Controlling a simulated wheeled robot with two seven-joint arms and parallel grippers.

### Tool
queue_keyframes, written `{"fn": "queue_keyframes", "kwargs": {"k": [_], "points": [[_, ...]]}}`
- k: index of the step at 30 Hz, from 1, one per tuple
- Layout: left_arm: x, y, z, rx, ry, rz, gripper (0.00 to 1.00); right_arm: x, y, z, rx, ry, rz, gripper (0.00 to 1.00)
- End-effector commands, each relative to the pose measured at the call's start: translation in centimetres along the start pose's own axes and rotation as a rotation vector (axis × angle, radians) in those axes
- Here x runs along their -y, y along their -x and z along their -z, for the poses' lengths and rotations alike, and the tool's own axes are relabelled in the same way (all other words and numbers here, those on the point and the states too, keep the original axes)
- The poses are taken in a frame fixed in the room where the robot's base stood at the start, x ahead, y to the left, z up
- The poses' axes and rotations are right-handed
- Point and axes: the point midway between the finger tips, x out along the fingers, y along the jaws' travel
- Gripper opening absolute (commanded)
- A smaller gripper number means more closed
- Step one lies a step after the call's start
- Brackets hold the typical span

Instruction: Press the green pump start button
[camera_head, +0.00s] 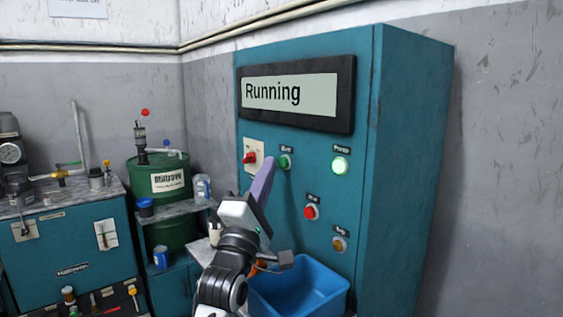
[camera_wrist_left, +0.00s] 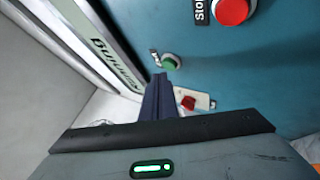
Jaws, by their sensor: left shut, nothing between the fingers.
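The teal control cabinet (camera_head: 408,150) carries a display (camera_head: 290,95) reading "Running". A green button (camera_head: 285,161) sits on its front panel under a small label, probably "Start"; it also shows in the left wrist view (camera_wrist_left: 170,62). My left gripper (camera_head: 269,164) is shut and empty, its fingers pointing up at the panel just left of and below this button. In the left wrist view its fingertips (camera_wrist_left: 160,78) end close to the button's edge; I cannot tell if they touch. A brightly lit green round lamp or button (camera_head: 340,165) is further right. My right gripper is out of view.
A red switch on a pale plate (camera_head: 250,157) is left of the fingers. A red button (camera_head: 311,212), labelled Stop in the wrist view, and a yellow one (camera_head: 339,244) sit lower right. A blue bin (camera_head: 325,289) stands below. A green drum (camera_head: 159,179) and bench are left.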

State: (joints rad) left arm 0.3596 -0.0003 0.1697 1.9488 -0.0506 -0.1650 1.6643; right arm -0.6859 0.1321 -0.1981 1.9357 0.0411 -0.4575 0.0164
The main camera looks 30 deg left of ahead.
Motion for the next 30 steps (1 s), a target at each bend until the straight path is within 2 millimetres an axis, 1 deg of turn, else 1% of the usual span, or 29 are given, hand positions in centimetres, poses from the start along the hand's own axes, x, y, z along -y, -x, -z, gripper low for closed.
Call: {"fn": "queue_keyframes", "kwargs": {"k": [11, 24, 30], "points": [[-0.2, 0.2, 0.2, -0.001, 0.0, 0.0, 0.0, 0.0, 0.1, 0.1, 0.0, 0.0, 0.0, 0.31], [-2.3, 3.0, 2.3, -0.001, -0.001, 0.001, 0.0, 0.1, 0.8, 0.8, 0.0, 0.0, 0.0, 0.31], [-2.7, 3.7, 2.7, -0.001, -0.001, 0.0, 0.0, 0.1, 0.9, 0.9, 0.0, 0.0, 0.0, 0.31]]}}
